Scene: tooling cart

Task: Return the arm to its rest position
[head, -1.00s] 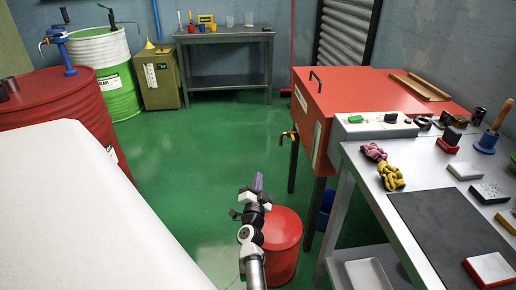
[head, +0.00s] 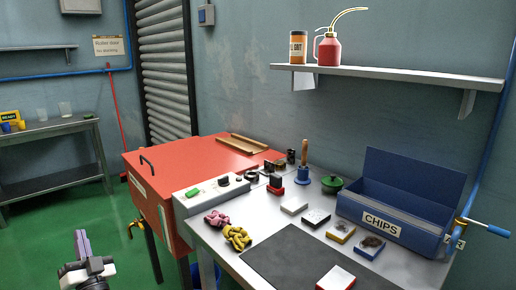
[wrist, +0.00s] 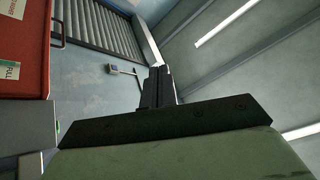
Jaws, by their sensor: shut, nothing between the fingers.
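My gripper (head: 77,246) shows at the lower left of the head view, pointing up, over the green floor. In the wrist view its dark fingers (wrist: 158,88) are together and hold nothing. It is apart from the red cabinet (head: 200,158) and from the metal workbench (head: 222,262), which both stand to its right. Most of my arm is below the head view's edge.
A wall shelf (head: 400,74) holds cans. Open green floor (head: 50,225) lies at left.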

